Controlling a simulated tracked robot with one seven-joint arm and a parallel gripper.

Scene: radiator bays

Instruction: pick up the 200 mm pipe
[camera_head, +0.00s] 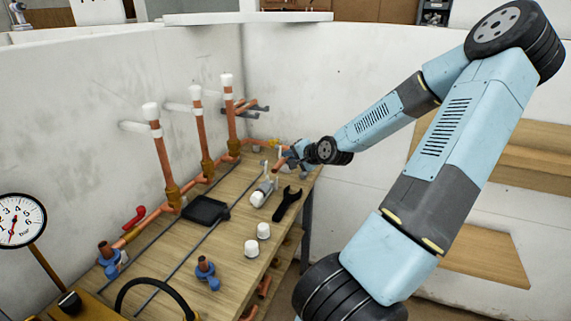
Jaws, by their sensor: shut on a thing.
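My gripper (285,160) is at the far right end of the wooden bench, small in the head view. It is shut on a copper-coloured pipe (281,166), of which only a short part shows beside the jaws. The rest is hidden by the gripper, and I cannot read its length or tell whether it is clear of the bench top.
The wooden bench (228,236) carries a black tray (205,210), a black wrench (287,203), white caps (252,249) and a blue clamp (206,272). Upright copper pipes (161,158) stand along the left wall. A pressure gauge (20,220) is at the left.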

